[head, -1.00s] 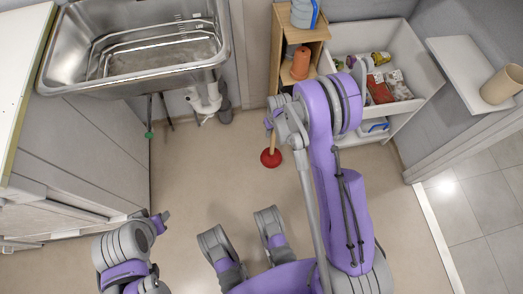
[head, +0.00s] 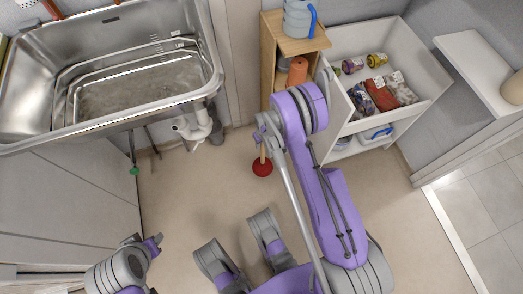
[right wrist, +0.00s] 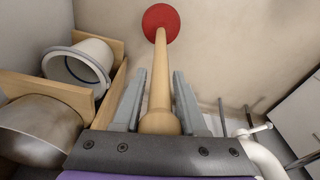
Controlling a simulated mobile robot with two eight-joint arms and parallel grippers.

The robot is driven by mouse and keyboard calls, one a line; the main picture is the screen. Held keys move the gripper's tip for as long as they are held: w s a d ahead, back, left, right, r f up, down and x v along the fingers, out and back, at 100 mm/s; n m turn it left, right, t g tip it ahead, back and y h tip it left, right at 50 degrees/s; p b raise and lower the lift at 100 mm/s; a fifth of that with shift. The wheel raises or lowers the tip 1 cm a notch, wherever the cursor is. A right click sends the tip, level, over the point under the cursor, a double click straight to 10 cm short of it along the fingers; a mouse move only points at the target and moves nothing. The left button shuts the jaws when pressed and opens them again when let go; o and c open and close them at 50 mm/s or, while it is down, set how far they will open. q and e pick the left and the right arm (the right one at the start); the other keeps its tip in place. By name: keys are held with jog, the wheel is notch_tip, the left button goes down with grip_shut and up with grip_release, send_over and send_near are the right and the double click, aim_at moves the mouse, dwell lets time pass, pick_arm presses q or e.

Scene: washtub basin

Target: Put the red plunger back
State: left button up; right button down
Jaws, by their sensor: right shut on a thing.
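The red plunger has a red cup (head: 262,168) and a wooden handle. In the head view the cup shows below the sink, to its right, over the beige floor. My right gripper (head: 264,138) is shut on the plunger's handle. In the right wrist view the handle (right wrist: 159,85) lies between the fingers of my right gripper (right wrist: 159,75), with the red cup (right wrist: 160,21) at the far end. I cannot tell whether the cup touches the floor. My left gripper (head: 154,243) is at the lower left of the head view, away from the plunger; its jaws are unclear.
A metal sink (head: 140,90) is at upper left, with a white drain pipe (head: 199,125) beneath. A wooden shelf (head: 271,60) stands behind the plunger, beside an open white drawer (head: 420,75) holding packets. A green-tipped rod (head: 134,171) stands under the sink. Floor around the plunger is clear.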

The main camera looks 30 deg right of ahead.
aim_at(263, 154)
jog(key=shift+f+b, duration=0.55)
jog(key=shift+f, duration=1.8)
jog(key=shift+c, duration=2.3)
grip_release()
